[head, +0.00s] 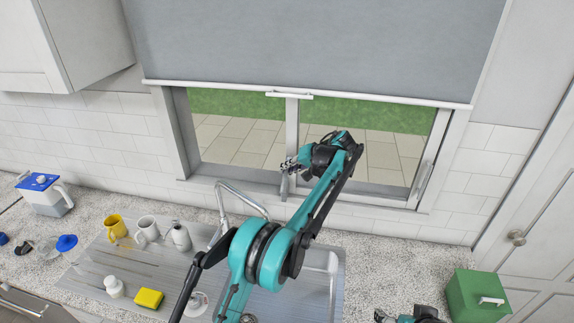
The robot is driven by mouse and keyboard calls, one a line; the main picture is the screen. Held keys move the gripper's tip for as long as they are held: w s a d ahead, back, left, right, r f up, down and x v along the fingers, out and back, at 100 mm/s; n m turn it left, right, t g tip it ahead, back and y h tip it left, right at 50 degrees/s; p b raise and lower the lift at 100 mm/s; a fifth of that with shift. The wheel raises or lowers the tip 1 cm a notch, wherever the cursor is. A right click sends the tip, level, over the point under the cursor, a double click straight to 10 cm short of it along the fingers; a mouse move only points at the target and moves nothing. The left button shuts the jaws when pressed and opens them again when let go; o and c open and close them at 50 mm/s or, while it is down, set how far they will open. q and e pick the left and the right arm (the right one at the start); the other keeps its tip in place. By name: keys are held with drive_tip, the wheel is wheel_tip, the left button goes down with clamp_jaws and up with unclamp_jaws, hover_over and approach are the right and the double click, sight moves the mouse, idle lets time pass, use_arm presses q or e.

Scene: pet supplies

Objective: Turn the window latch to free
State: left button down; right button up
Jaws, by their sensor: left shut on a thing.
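The window (291,125) stands behind the sink, with a white upright bar in its middle. My left arm reaches up over the sink, and its gripper (288,166) is at the lower part of this bar. The gripper is shut on the window latch (285,184), a small grey piece of which shows below the fingers. The fingers and wrist hide most of the latch, so its exact angle is hard to tell. My right gripper (381,316) is low at the bottom edge, partly cut off, and its fingers are too small to read.
A grey blind (320,45) covers the window's upper part. The tap (240,196) rises close to my left arm. Mugs (147,229), a yellow sponge (149,298) and a jug (45,195) stand left. A green box (477,295) is at right; the counter (400,262) between is clear.

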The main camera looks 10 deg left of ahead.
use_arm(q)
drive_tip(key=shift+r+m+g+p, duration=0.35)
drive_tip(key=shift+m+g+p, duration=0.05)
drive_tip(key=shift+g+p, duration=0.35)
drive_tip(key=c, duration=1.8)
unclamp_jaws()
drive_tip(key=v, duration=0.7)
drive_tip(key=shift+d, duration=0.2)
drive_tip(key=shift+s+r, duration=0.1)
